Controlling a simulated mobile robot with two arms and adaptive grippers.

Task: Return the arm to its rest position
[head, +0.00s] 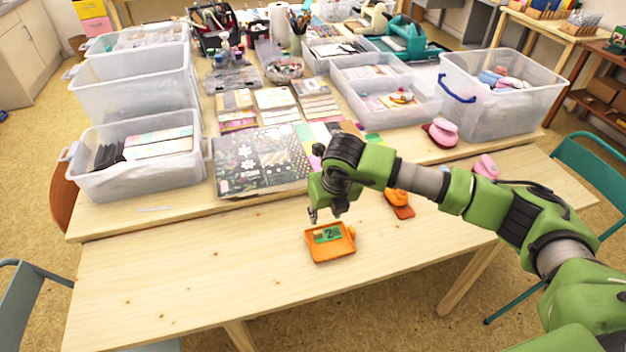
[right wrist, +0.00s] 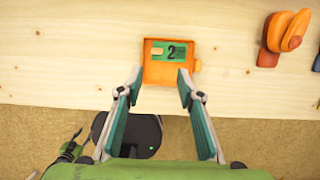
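My right gripper (head: 325,213) hangs over the front part of the table, close to an orange inkpad tray (head: 331,249). In the right wrist view my right gripper (right wrist: 161,79) is open, its two fingers well apart with nothing held between them. The tray (right wrist: 155,80) lies on the wood just beyond the fingertips and holds a green pad marked "2". My right arm reaches in from the right, over the table. My left gripper is not in view.
An orange inkpad or stamp (head: 400,205) lies right of the tray, partly behind my arm. Pink items (head: 442,133) sit farther right. Clear bins (head: 140,187) and a patterned sheet (head: 245,165) fill the raised back section. The table's front left is clear.

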